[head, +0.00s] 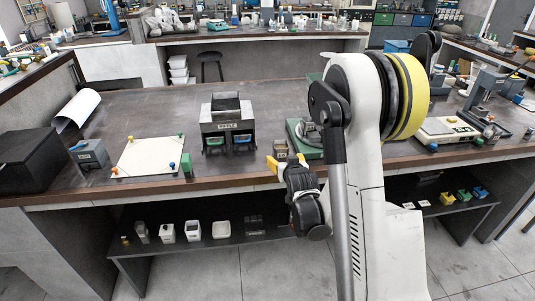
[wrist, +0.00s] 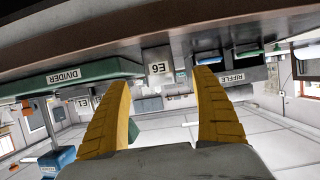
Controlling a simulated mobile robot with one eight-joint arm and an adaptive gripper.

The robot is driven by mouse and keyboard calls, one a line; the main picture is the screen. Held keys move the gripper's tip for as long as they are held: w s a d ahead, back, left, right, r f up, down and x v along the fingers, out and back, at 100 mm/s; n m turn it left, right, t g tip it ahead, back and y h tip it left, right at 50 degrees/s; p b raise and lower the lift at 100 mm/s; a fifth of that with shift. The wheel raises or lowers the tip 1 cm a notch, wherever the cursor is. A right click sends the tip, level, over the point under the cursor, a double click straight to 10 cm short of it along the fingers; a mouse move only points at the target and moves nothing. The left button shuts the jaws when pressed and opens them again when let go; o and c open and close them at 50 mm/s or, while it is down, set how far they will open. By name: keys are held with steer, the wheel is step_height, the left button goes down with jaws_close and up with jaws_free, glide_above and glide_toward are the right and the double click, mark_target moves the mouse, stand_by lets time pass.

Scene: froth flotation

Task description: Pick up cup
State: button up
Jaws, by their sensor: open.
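A small grey cup-like container (head: 280,148) stands on the bench near its front edge, just beyond my gripper in the head view. In the wrist view, which is upside down, a pale piece labelled E6 (wrist: 157,60) shows beyond and between the fingers; it looks like the same container. My gripper (head: 286,161) is at the bench's front edge. Its two yellow fingers are spread with nothing between them in the wrist view (wrist: 163,84). I cannot tell the exact gap to the cup.
A green-based device labelled DIVIDER (wrist: 64,76) stands close beside the cup. The grey RIFFLE box (head: 226,127) with green and blue trays is to the left. A white board (head: 150,156) lies further left. The lower shelf (head: 190,253) holds several containers.

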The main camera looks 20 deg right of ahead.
mark_target(282, 155)
steer(key=b+x, duration=0.1)
steer(key=x, duration=0.3)
steer(key=shift+w+d+f, duration=0.1)
steer(key=shift+d+f, duration=0.05)
steer(key=shift+d, duration=0.05)
steer(key=b+x, duration=0.2)
steer(key=x, duration=0.3)
steer(key=shift+w, duration=0.2)
steer(key=shift+c, duration=0.2)
steer(key=c, duration=1.5)
